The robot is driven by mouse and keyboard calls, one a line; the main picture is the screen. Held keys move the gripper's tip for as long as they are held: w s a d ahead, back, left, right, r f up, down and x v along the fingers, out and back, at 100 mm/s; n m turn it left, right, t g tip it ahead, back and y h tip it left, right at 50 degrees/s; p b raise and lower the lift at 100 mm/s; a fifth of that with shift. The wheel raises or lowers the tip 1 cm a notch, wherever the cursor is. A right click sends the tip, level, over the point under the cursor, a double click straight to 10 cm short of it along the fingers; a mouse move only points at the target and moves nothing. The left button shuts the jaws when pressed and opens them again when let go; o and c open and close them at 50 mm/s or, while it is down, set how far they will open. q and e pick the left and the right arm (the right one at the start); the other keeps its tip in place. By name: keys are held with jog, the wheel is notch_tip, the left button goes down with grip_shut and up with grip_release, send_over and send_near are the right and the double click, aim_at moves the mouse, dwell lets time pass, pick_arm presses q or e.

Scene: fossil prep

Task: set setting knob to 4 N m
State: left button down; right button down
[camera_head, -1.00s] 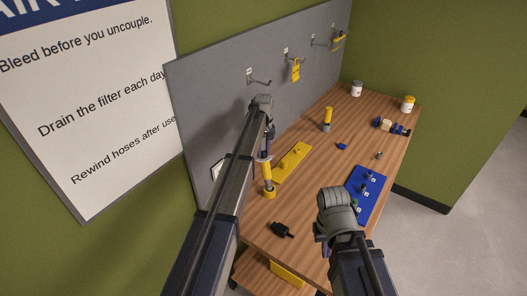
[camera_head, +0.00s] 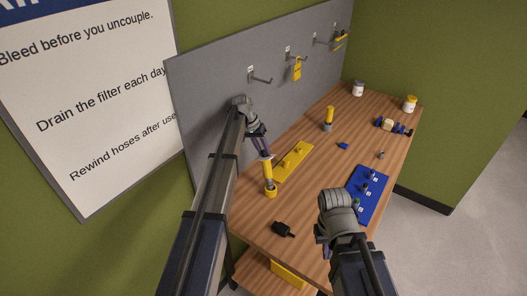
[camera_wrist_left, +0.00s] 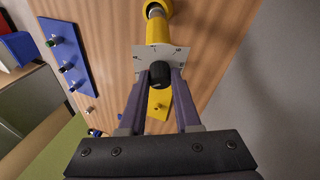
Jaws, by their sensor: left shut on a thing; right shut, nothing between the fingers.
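The setting knob (camera_wrist_left: 160,75) is a black round knob in front of a pale dial plate (camera_wrist_left: 146,55) with small marks, too small to read. The plate sits on a yellow upright tool (camera_wrist_left: 158,28), which stands on the bench near the pegboard and also shows in the head view (camera_head: 269,180). My left gripper (camera_wrist_left: 160,82) is shut on the knob, one finger on each side; it also shows at the tool's top in the head view (camera_head: 265,153). My right gripper (camera_head: 322,243) is shut and empty above the bench's near right side, partly hidden by its own wrist.
A yellow plate (camera_head: 293,161) lies behind the tool. A blue board (camera_head: 371,208) with several small fittings lies at right. A black fitting (camera_head: 283,230) lies at the front. The grey pegboard (camera_head: 215,100) stands close to my left arm. Mid-bench is mostly clear.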

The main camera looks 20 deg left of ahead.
aim_at(263, 151)
pick_arm(q)
jog(key=shift+a+m+h, duration=0.1)
jog(key=shift+m+h, duration=0.3)
jog(key=shift+m, duration=0.6)
dwell(0.8)
jog(key=c, duration=0.6)
grip_release()
jog(key=shift+r, duration=0.1)
notch_tip(263, 151, up, 10)
jog(key=p, duration=0.9)
jog(key=shift+p, duration=0.3)
